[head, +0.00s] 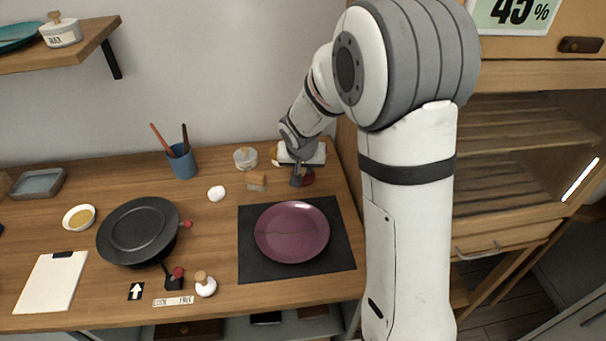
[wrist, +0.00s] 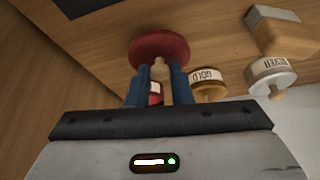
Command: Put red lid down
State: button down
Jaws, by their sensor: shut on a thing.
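The red lid (wrist: 160,46) is a dark red disc with a pale wooden knob (wrist: 158,70). My gripper (wrist: 158,82) has its two blue fingers shut on the knob. I cannot tell whether the lid touches the table. A small red thing with a white label (wrist: 155,93) shows between the fingers in the wrist view, mostly hidden.
A jar labelled gold (wrist: 208,86) and one labelled silver (wrist: 270,74) stand close to my gripper. A wooden block (head: 256,182) lies left of it. A purple plate (head: 292,232) lies on the dark mat (head: 258,262). The cabinet (head: 520,140) stands to the right.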

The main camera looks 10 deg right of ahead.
aim_at(303, 173)
jog(key=shift+f, duration=1.25)
jog(key=shift+f+b, duration=0.25)
jog(key=shift+b, duration=0.15)
jog(key=c, duration=1.3)
grip_release()
jog(key=shift+r, duration=0.1)
jog(key=shift+r, duration=0.15)
jog(key=shift+r+p, duration=0.3)
jog(key=shift+p, duration=0.05)
jog(key=v, duration=1.1)
jog(key=s+d+r+n+g, duration=0.1)
jog(key=s+d, duration=0.2)
jog(key=s, duration=0.8)
jog(key=s+d+r+n+g+y, duration=0.1)
jog(key=s+d+r, duration=0.1)
jog(key=s, duration=1)
jog(key=shift+d, duration=0.75)
